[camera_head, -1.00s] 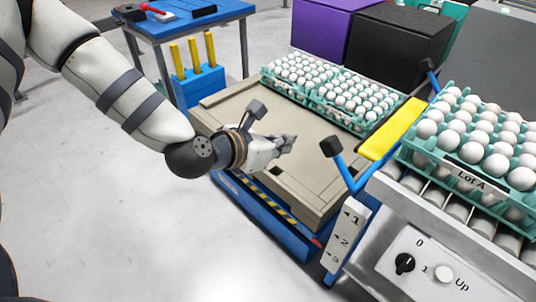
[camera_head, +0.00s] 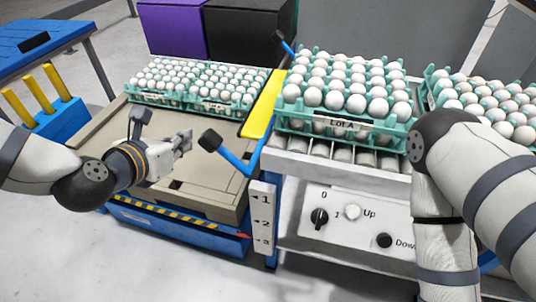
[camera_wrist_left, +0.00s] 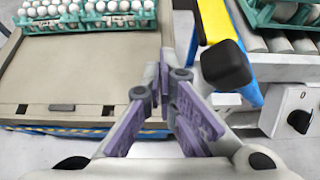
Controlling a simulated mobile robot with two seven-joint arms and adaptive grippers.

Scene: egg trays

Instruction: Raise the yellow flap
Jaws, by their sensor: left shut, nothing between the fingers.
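The yellow flap (camera_head: 263,104) is a long narrow plate between the pallet platform and the roller conveyor. It also shows at the top of the left wrist view (camera_wrist_left: 214,20). I cannot tell its exact tilt. A blue lever with a black knob (camera_head: 210,140) stands at its near end; in the left wrist view the knob (camera_wrist_left: 225,65) is just right of my fingers. My left gripper (camera_head: 186,141) is shut and empty, above the platform, left of the knob and apart from it. My right arm comes in at the right; its gripper is out of view.
Egg trays stand on the beige platform (camera_head: 190,172) and on the conveyor (camera_head: 340,171), where one is labelled Lot A (camera_head: 337,124). A control panel (camera_head: 350,215) with a knob and buttons faces me. Purple (camera_head: 172,28) and black boxes (camera_head: 249,30) stand behind.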

